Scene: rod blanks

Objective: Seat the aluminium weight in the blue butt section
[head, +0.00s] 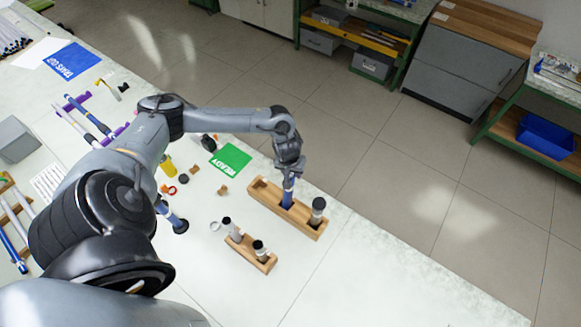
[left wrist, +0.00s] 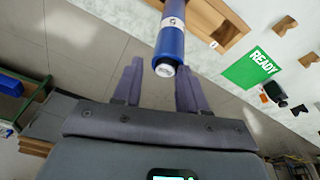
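The blue butt section (head: 287,199) stands in a slot of the long wooden block (head: 258,192). In the left wrist view the blue section (left wrist: 171,42) has a pale band, and its near end shows a pale cap with a grey disc; I cannot tell whether that is the aluminium weight. My left gripper (head: 289,172) is directly over the section. Its two fingers (left wrist: 157,72) are apart, with the section's end between or just beyond the tips, closer to the right finger. Grey cylinders with dark parts (head: 227,225) (head: 260,248) stand in a small wooden block (head: 243,257). My right gripper is out of view.
A grey cylinder with a dark middle (head: 318,208) stands at the long block's right end. The green READY mat (head: 231,158) lies behind-left. Small orange, yellow and brown parts lie near my left arm. The table front right is clear.

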